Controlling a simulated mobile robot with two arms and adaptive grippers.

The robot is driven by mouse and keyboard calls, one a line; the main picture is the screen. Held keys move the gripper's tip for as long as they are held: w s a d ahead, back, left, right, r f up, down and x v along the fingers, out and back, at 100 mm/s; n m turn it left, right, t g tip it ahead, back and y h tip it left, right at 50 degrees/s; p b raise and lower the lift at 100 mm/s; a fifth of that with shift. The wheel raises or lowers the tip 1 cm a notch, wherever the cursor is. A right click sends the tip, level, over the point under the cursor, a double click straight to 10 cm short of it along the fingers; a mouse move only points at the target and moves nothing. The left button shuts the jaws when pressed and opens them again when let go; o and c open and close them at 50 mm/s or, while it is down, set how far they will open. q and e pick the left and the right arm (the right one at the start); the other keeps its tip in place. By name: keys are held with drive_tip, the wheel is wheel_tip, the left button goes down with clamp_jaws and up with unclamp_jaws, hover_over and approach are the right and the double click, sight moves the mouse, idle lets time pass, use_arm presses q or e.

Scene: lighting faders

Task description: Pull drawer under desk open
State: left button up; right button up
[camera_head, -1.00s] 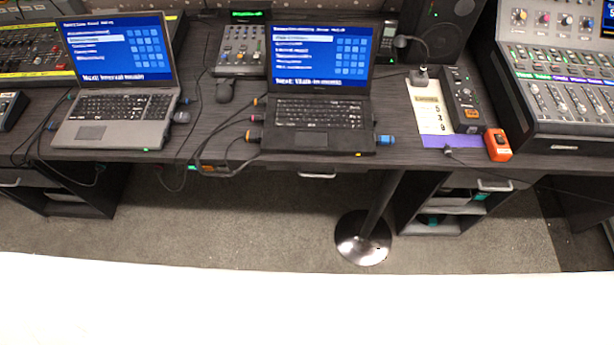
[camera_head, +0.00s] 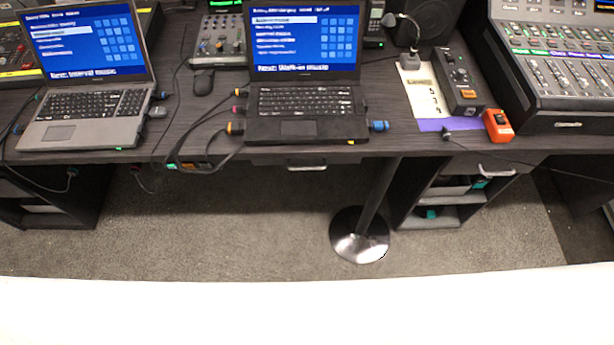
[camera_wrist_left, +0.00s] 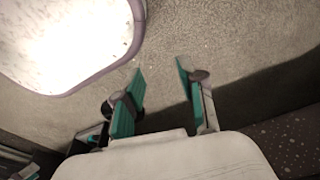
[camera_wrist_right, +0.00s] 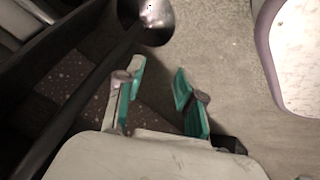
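A shallow dark drawer (camera_head: 272,161) sits under the desk's front edge, below the black laptop, with a light metal handle (camera_head: 306,168). It looks closed. Another handle (camera_head: 497,171) shows on the right pedestal under the desk. My left gripper (camera_wrist_left: 159,78) is open and empty in the left wrist view, with carpet behind its fingers. My right gripper (camera_wrist_right: 160,78) is open and empty in the right wrist view, with carpet and a dark speckled patch behind it. Neither gripper shows in the head view, so their distance to the handles cannot be told.
The dark desk (camera_head: 205,140) carries a grey laptop (camera_head: 90,105), a black laptop (camera_head: 305,100), cables and a mixing console (camera_head: 570,75). A pole with a round metal base (camera_head: 360,235) stands below the desk, right of the drawer handle. The carpet (camera_head: 230,220) before the desk is clear.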

drive_tip(key=w+a+n+t+y+b, duration=0.1)
drive_tip(key=w+n+t+b, duration=0.4)
drive_tip(key=w, duration=0.8)
use_arm(q)
drive_tip(key=w+d+t+b, duration=0.1)
drive_tip(key=w+d+b, duration=0.1)
drive_tip(key=w+b, duration=0.65)
use_arm(e)
drive_tip(key=n+t+y+b, duration=0.2)
drive_tip(key=n+y+b, duration=0.9)
drive_tip(key=n, duration=0.6)
approach(308, 168)
drive_tip(key=shift+y, duration=0.7)
drive_tip(key=x, duration=0.3)
drive_tip(key=f+x, duration=0.1)
drive_tip(key=x, duration=0.6)
drive_tip(key=shift+w+d+f, duration=0.1)
drive_tip(key=shift+w+f, duration=0.1)
drive_tip(key=shift+w, duration=0.15)
use_arm(q)
wheel_tip(308, 168, up, 10)
drive_tip(key=t, duration=0.1)
drive_tip(key=shift+w+a+f, duration=0.25)
drive_tip(key=shift+w+a, duration=0.05)
drive_tip(key=shift+a, duration=0.1)
use_arm(e)
clamp_jaws()
